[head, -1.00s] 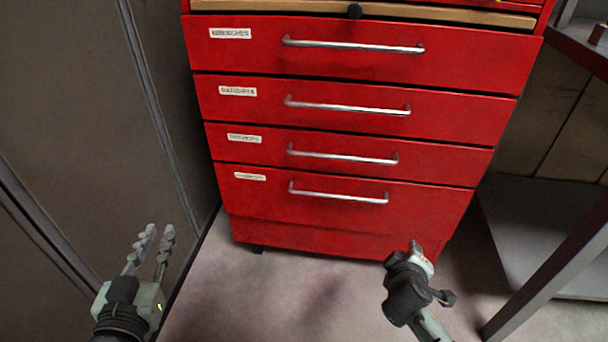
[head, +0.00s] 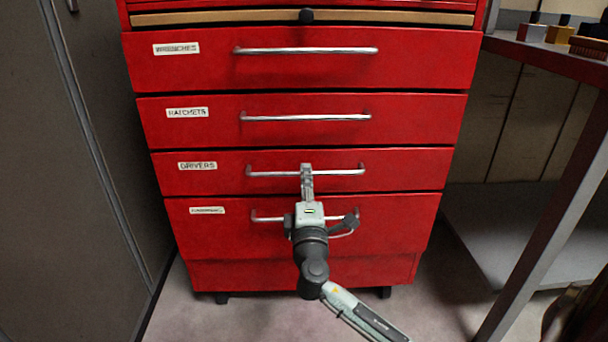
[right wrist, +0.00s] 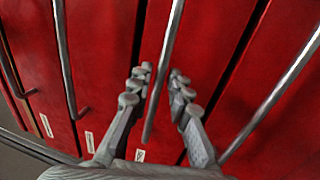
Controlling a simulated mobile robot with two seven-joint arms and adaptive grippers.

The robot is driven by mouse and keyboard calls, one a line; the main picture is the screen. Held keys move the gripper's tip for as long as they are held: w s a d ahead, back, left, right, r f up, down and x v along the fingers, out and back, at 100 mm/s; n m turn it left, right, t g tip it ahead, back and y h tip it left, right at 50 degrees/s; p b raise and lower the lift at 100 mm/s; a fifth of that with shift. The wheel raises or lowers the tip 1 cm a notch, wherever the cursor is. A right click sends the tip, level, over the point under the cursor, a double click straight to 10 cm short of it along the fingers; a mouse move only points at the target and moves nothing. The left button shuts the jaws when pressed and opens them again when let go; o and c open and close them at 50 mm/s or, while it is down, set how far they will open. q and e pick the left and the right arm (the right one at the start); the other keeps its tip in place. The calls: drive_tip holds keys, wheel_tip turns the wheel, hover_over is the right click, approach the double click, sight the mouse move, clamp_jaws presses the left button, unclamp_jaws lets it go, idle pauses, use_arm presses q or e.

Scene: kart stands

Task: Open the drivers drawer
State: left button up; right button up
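The drivers drawer (head: 225,177) is the third labelled drawer down in the red cabinet and is shut. Its label reads DRIVERS (head: 197,166). Its silver bar handle (head: 345,172) runs across its front. In the head view my right gripper (head: 306,169) is at the middle of that handle, its fingers pointing at the drawer front. In the right wrist view, which is turned sideways, the two fingers (right wrist: 160,78) are apart, with the drivers handle (right wrist: 166,68) running between them. I cannot tell whether they touch it. My left gripper is out of view.
The wrenches drawer (head: 200,69) and ratchets drawer (head: 205,122) are shut above. A shut drawer (head: 400,218) lies below, its handle (head: 268,216) partly behind my right gripper. A grey locker (head: 60,200) stands left. A table (head: 550,55) with small items stands right.

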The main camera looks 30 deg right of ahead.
drive_tip(key=shift+x, duration=1)
drive_tip(key=shift+c, duration=0.5)
clamp_jaws()
